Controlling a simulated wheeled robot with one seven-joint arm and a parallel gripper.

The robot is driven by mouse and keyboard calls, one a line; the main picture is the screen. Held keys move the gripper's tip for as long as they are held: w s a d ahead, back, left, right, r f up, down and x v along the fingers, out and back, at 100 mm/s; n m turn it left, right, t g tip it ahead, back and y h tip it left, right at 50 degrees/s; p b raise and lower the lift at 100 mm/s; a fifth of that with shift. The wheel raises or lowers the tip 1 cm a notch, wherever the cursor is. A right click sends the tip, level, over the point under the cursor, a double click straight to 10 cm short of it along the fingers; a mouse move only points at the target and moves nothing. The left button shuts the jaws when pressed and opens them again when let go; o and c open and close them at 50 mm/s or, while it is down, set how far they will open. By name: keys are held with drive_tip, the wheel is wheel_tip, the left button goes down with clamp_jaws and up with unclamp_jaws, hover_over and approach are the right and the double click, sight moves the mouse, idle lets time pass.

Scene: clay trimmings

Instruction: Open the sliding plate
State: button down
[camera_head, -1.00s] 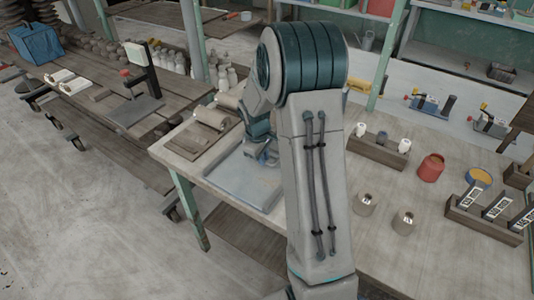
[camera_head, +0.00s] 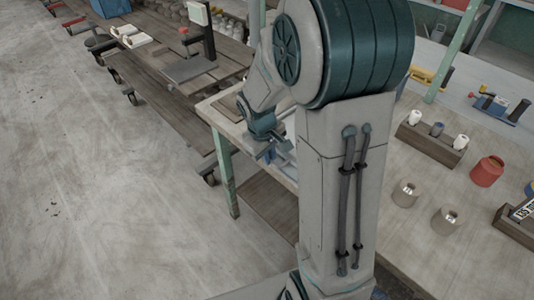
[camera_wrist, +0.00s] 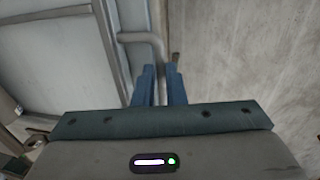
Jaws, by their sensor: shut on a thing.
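The sliding plate (camera_wrist: 75,60) is a pale grey framed panel in the left half of the wrist view. A grey bent bar handle (camera_wrist: 138,38) stands at its right edge. My gripper (camera_wrist: 160,72) has its two blue fingers on either side of the handle's lower leg and is shut on it. In the head view my gripper (camera_head: 268,152) is low at the worktable's front edge. Only a small part of the plate (camera_head: 284,161) shows beside it; my arm hides the rest. I cannot tell how far the plate stands open.
The worktable (camera_head: 400,175) holds a wooden block with small jars (camera_head: 432,141), a red pot (camera_head: 487,171) and two metal cups (camera_head: 405,193). A low wooden bench (camera_head: 150,75) stands at the left. The floor (camera_head: 90,190) in front is clear.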

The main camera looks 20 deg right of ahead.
drive_tip(key=c, duration=1.5)
unclamp_jaws()
wheel_tip(320, 180, up, 14)
drive_tip(key=s+a, duration=0.1)
drive_tip(key=a, duration=0.1)
drive_tip(key=shift+a+f+p, duration=0.2)
drive_tip(key=shift+p, duration=0.1)
